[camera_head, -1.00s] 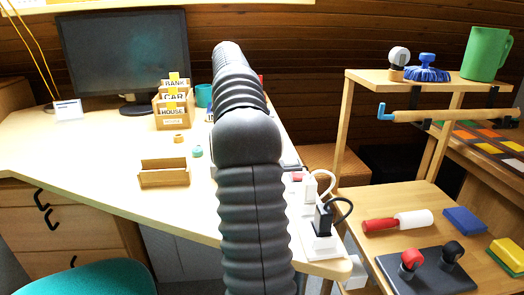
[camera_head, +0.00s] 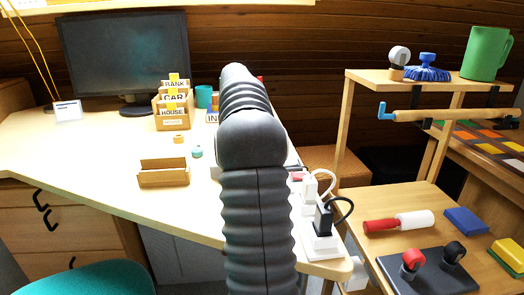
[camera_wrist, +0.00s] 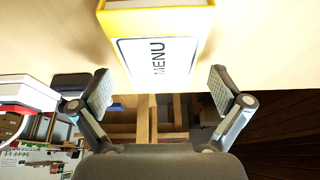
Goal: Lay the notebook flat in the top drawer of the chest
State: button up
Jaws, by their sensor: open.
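My gripper (camera_wrist: 160,92) is open and empty in the wrist view. Its two fingers point toward a yellow block-shaped thing with a white "MENU" label (camera_wrist: 160,55) on the pale desk top. The fingertips are apart from it, one toward each side. I cannot tell whether this is the notebook; no other notebook is plain. In the head view my arm hides the gripper. A wooden drawer unit (camera_head: 62,228) with dark handles stands under the desk at the left, its drawers looking shut. I cannot tell whether it is the task's chest.
The desk (camera_head: 95,155) holds a monitor (camera_head: 125,55), a labelled card sorter (camera_head: 172,112), a small wooden tray (camera_head: 163,173) and plugs on a power strip (camera_head: 318,240). A teal chair (camera_head: 75,280) stands in front. A wooden cart (camera_head: 400,200) with tools stands at the right.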

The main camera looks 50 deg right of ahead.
jog(key=shift+f, duration=0.25)
dwell(0.4)
jog(key=c, duration=1.3)
